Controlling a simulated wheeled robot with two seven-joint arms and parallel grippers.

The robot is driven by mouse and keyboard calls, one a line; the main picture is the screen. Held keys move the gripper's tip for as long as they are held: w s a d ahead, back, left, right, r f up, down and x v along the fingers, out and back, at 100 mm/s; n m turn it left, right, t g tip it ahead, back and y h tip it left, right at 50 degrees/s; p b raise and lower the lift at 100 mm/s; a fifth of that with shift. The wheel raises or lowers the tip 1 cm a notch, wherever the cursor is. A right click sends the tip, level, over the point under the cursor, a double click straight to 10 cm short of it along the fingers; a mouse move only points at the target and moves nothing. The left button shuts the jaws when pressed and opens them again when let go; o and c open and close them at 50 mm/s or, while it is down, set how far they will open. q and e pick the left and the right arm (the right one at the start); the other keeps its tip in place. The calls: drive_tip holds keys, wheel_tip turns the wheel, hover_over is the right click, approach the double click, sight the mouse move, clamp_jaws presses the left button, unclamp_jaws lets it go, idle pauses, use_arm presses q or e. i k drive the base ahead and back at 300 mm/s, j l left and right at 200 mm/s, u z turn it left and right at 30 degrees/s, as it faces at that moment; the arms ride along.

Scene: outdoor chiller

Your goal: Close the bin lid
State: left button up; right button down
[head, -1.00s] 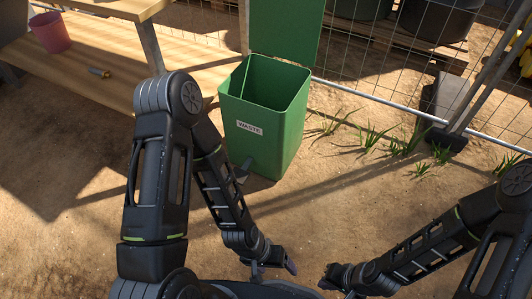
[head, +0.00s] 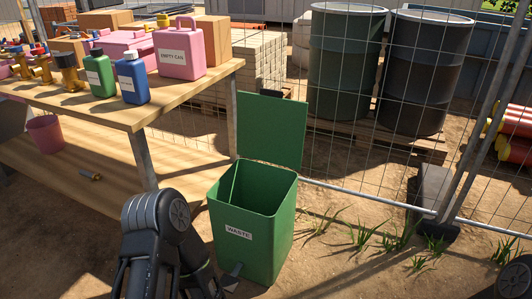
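The green waste bin (head: 250,237) stands upright on the dirt with a "WASTE" label on its front. Its green lid (head: 272,130) is open and stands up behind the bin's back rim, and I can see into the bin. A small grey part, perhaps a pedal (head: 233,271), shows low at the bin's front. My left arm enters at the bottom, left of the bin, and its gripper is below the picture. Only a dark bit of my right arm shows at the lower right edge. Its gripper is out of view.
A wooden workbench (head: 190,95) with bottles and a pink can (head: 179,52) stands left of the bin. A pink bucket (head: 46,134) is on its lower shelf. A wire fence (head: 350,185) and two drums are behind.

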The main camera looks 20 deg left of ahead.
sight(271, 127)
drive_tip(key=i, duration=1.3)
